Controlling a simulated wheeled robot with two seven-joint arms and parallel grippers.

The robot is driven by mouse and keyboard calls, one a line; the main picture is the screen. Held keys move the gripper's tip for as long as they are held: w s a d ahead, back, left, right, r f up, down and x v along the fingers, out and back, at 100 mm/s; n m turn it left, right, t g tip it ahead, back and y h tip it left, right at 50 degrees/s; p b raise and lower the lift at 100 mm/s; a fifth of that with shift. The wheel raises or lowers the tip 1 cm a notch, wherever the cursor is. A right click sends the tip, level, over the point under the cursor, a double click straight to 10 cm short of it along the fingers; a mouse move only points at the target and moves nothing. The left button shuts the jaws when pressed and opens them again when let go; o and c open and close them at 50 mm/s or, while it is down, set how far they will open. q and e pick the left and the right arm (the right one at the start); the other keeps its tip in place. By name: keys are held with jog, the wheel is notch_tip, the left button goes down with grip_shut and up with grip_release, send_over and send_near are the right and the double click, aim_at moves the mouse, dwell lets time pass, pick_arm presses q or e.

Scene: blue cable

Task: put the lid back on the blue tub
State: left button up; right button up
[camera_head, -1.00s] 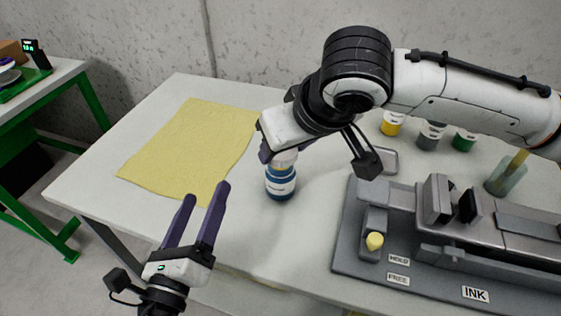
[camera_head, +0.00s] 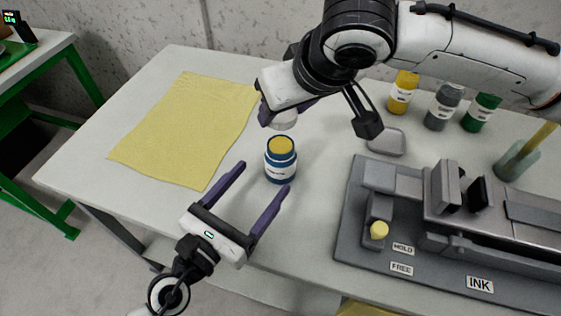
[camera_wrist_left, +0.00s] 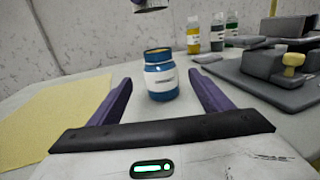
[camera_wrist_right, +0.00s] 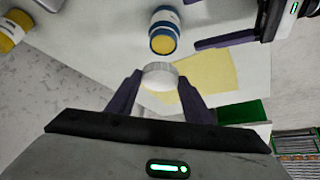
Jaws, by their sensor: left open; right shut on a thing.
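The blue tub (camera_head: 281,163) stands upright and uncovered on the table, with yellow contents showing at its mouth. It also shows in the left wrist view (camera_wrist_left: 161,80) and the right wrist view (camera_wrist_right: 164,32). My right gripper (camera_wrist_right: 157,86) is shut on the whitish lid (camera_wrist_right: 160,76) and holds it in the air above and just behind the tub; the lid (camera_head: 284,120) is partly hidden by the gripper in the head view. My left gripper (camera_head: 262,178) is open and empty, its fingers pointing at the tub from the front, the tub just beyond the fingertips.
A yellow cloth (camera_head: 183,130) lies at left. A grey machine (camera_head: 460,215) with a yellow knob (camera_head: 379,231) fills the right. Yellow (camera_head: 403,92), grey (camera_head: 444,106) and green (camera_head: 481,112) bottles stand behind it, near a small grey block (camera_head: 386,142).

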aim_at(282, 153)
pick_arm(q)
jog(key=x, duration=0.9)
jog(key=shift+w+d, duration=0.2)
jog(key=shift+w, duration=0.05)
jog(key=c, duration=1.6)
pick_arm(e)
jog(key=shift+f, duration=2.5)
